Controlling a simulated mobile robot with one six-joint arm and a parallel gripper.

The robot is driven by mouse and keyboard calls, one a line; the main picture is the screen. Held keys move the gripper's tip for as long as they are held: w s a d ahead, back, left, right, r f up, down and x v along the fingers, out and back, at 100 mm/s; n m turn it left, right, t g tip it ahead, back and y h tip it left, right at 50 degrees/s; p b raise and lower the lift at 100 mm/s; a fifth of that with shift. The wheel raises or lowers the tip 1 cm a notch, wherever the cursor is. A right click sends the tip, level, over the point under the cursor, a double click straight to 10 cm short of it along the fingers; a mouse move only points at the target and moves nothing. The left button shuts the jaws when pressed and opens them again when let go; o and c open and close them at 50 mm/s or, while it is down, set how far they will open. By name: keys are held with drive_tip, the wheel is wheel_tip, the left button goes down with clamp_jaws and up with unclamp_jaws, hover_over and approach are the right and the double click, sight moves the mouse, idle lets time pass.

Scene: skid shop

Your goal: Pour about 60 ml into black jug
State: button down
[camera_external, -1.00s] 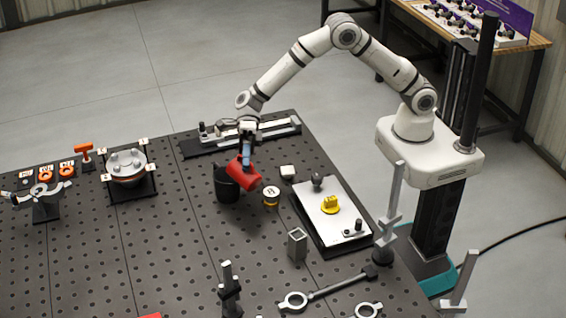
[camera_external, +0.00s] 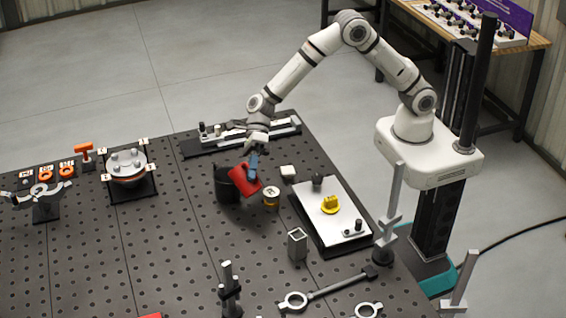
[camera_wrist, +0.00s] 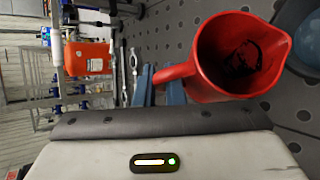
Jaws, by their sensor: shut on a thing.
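My gripper (camera_external: 252,167) is shut on the red jug (camera_external: 243,181) by its handle side. The red jug is off the table and strongly tilted, its mouth end to the left at the rim of the black jug (camera_external: 226,190). The black jug stands upright on the perforated table, partly hidden by the red one. In the wrist view the red jug (camera_wrist: 205,72) shows its open mouth and spout, with a dark interior; my blue fingers (camera_wrist: 168,86) are at its handle. I cannot make out a stream or the liquid level.
A white panel with a yellow knob (camera_external: 330,204) lies further right. A rail fixture (camera_external: 222,143) lies behind. The table left of the black jug is clear.

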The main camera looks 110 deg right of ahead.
drive_tip(key=shift+s+a+f+n+h+b, duration=0.4)
drive_tip(key=shift+a+f+h, duration=0.2)
drive_tip(key=shift+f, duration=0.15)
drive_tip(key=shift+s+a+t+h, duration=0.1)
drive_tip(key=shift+a+t+h, duration=0.2)
drive_tip(key=shift+t+h, duration=0.15)
idle(1.1)
drive_tip(key=shift+a+n, duration=0.15)
drive_tip(key=shift+n, duration=0.15)
drive_tip(key=s+a+f+n+t+h+b, duration=0.2)
drive_tip(key=a+n+h+b, duration=0.1)
drive_tip(key=a+h, duration=0.2)
drive_tip(key=shift+s+a+f+h+b, duration=0.2)
drive_tip(key=shift+s+h+b, duration=0.1)
drive_tip(key=shift+s+h, duration=0.05)
drive_tip(key=shift+t, duration=0.25)
idle(0.6)
